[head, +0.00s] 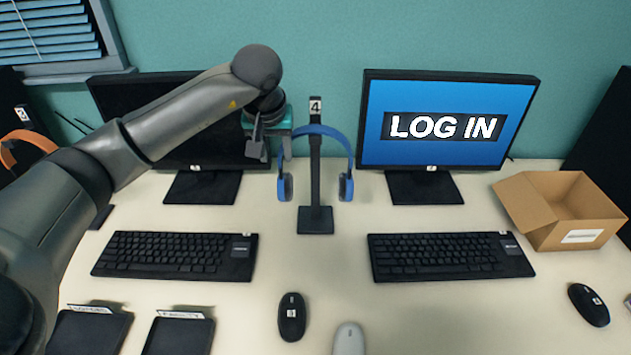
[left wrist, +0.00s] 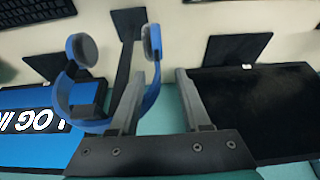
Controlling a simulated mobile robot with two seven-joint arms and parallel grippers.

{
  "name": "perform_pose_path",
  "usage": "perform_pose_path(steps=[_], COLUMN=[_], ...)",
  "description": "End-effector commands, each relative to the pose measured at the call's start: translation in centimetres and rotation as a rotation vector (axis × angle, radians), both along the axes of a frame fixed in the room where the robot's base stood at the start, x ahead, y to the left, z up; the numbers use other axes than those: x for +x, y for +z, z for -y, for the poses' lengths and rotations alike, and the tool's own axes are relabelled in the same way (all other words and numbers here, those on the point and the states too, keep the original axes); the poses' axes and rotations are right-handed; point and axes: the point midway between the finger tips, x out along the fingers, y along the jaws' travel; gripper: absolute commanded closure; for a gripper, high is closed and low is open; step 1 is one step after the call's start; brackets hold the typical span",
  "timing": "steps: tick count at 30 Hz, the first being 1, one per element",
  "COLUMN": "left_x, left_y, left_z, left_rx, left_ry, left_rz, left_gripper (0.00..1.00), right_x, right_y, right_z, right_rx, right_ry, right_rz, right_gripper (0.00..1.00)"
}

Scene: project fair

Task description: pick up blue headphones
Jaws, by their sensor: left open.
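The blue headphones (head: 330,132) hang on a black stand (head: 316,180) with a "4" tag, one ear cup on each side of its post. They also show upside down in the left wrist view (left wrist: 152,88). My left gripper (head: 271,150) is at the left side of the headband, near its top. It is open, with its fingers apart in the left wrist view (left wrist: 162,85). One side of the blue band shows in the gap, close to the left finger, which hides part of the band. I cannot tell whether they touch. My right gripper is not in view.
A dark monitor (head: 110,95) stands behind my left arm, and a monitor reading "LOG IN" (head: 440,165) stands right of the headphones. Keyboards (head: 175,255) (head: 450,256), mice (head: 291,317) and an open cardboard box (head: 548,222) are on the desk.

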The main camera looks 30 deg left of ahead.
Motion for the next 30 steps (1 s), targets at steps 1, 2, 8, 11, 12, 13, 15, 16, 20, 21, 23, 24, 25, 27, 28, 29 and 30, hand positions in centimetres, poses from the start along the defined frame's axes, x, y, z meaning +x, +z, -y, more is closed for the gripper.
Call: perform_pose_path(steps=[1, 2, 8, 11, 12, 13, 15, 16, 20, 21, 23, 24, 25, 27, 28, 29, 30], left_x=[0.1, 0.2, 0.9, 1.6, 1.8, 1.9, 2.2, 2.2, 2.3, 2.3, 2.3, 2.3, 2.3, 2.3, 2.3, 2.3, 2.3], left_y=[-0.4, -0.5, -2.3, -3.8, -4.3, -4.6, -5.2, -5.3, -5.4, -5.4, -5.4, -5.4, -5.4, -5.4, -5.4, -5.4, -5.4], left_z=[0.0, -0.1, -0.1, -0.2, -0.4, -0.5, -0.6, -0.6, -0.7, -0.7, -0.7, -0.7, -0.7, -0.7, -0.7, -0.7, -0.7], left_rx=[-0.002, -0.002, -0.003, -0.004, -0.003, -0.002, -0.002, -0.003, 0.0, 0.0, 0.0, 0.0, 0.0, 0.0, 0.0, 0.0, 0.0], left_ry=[0.001, 0.001, 0.001, 0.0, 0.001, 0.001, 0.0, -0.001, -0.001, -0.001, -0.001, -0.001, -0.001, -0.001, -0.001, -0.001, -0.001], left_rz=[0.0, 0.0, -0.003, -0.003, -0.002, -0.001, -0.001, -0.001, 0.001, 0.001, 0.001, 0.001, 0.001, 0.001, 0.001, 0.001, 0.0], left_gripper=[0.53, 0.53, 0.53, 0.53, 0.53, 0.53, 0.53, 0.53, 0.53, 0.53, 0.53, 0.54, 0.57, 0.65, 0.69, 0.72, 0.77], right_x=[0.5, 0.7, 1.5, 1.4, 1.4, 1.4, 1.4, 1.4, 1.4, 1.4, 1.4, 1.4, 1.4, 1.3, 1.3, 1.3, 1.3], right_y=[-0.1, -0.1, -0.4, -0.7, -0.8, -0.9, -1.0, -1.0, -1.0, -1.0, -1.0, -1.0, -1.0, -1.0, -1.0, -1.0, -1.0], right_z=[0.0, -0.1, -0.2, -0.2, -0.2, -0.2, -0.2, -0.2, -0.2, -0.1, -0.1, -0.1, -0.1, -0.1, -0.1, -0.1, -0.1], right_rx=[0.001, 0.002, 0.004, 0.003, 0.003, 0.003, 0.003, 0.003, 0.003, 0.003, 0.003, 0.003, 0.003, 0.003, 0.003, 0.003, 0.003], right_ry=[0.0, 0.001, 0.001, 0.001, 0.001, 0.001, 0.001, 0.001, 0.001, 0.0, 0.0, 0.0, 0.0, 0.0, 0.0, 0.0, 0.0], right_rz=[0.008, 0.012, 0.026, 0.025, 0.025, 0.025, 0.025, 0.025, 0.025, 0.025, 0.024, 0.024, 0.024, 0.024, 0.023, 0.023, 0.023], right_gripper=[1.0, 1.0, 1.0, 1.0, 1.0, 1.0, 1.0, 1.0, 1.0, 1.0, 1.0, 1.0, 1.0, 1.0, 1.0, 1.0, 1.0])
